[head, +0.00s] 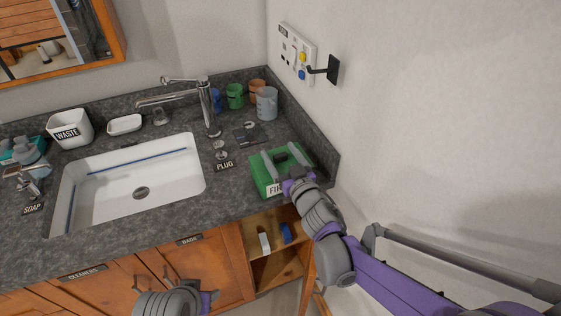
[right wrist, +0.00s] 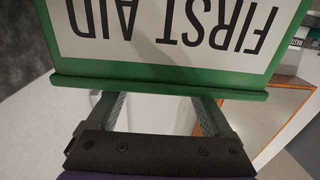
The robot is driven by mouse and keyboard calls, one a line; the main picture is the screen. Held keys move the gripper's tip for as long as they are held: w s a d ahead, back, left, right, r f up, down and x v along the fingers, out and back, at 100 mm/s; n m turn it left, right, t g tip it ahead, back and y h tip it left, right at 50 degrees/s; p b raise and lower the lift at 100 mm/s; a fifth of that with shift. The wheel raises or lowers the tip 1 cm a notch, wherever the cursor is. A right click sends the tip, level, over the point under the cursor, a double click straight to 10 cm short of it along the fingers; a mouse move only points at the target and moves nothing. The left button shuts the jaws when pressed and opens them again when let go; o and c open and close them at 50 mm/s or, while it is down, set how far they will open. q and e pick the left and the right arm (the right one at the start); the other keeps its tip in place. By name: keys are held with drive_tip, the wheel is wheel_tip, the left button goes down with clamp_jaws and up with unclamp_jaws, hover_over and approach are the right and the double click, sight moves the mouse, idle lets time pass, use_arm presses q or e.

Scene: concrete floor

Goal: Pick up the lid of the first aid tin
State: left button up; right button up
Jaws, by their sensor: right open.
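The first aid tin (head: 262,181) is a green box with a white label, standing on the right end of the dark counter in the head view. Its lid is on top, with a dark handle (head: 281,158) in the middle. My right gripper (head: 283,160) is open, its two fingers over the lid with the handle between them. In the right wrist view the tin's label (right wrist: 170,30) reads upside down; the fingers pass behind the green rim (right wrist: 160,87), which hides their tips. Part of my left arm shows at the bottom of the head view; its gripper cannot be made out.
A white sink (head: 130,185) and chrome tap (head: 208,105) lie left of the tin. A plug (head: 220,150) and several cups (head: 266,103) are nearby. The wall (head: 420,130) closes the right side. An open shelf (head: 275,268) is below.

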clamp_jaws()
idle(0.3)
